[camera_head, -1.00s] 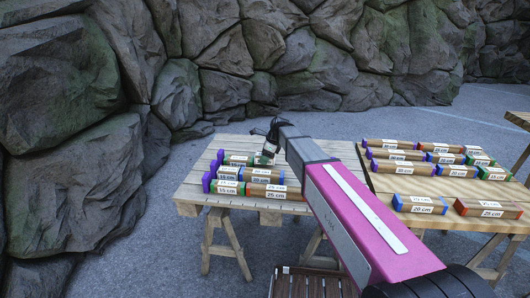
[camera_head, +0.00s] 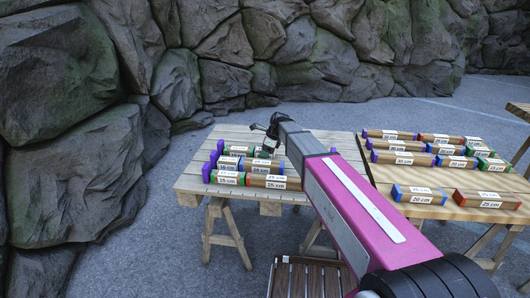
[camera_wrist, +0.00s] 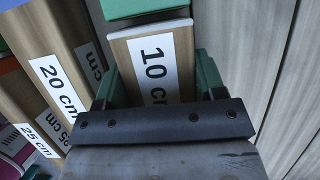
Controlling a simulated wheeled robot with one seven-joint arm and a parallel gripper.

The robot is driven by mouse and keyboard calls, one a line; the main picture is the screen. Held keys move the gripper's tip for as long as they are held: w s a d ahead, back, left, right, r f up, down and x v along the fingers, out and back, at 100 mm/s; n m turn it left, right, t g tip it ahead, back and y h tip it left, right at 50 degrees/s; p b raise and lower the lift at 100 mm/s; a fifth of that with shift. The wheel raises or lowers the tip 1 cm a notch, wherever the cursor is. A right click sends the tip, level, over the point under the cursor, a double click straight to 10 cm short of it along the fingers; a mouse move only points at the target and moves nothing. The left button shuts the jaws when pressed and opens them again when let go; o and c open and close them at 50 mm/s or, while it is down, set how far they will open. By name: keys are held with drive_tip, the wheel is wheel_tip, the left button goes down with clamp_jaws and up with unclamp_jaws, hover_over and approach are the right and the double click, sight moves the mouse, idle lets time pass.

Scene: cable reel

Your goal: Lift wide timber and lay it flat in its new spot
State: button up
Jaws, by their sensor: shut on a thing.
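Which timber the task calls wide is not clear from the pictures. In the head view the held piece is small and partly hidden by my gripper and arm.
Labelled timbers with purple, green and blue ends lie left of my gripper, including a 20 cm one (camera_wrist: 57,84) close beside the held piece. A 25 cm timber (camera_head: 267,182) lies at the table's front. More timbers lie on the right table (camera_head: 450,180). Rocks stand behind.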

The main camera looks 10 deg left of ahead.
drive_tip(key=shift+f, duration=0.25)
drive_tip(key=o, duration=1)
drive_tip(key=v, duration=1)
drive_tip(key=shift+d+r, duration=0.2)
drive_tip(key=shift+r, duration=0.15)
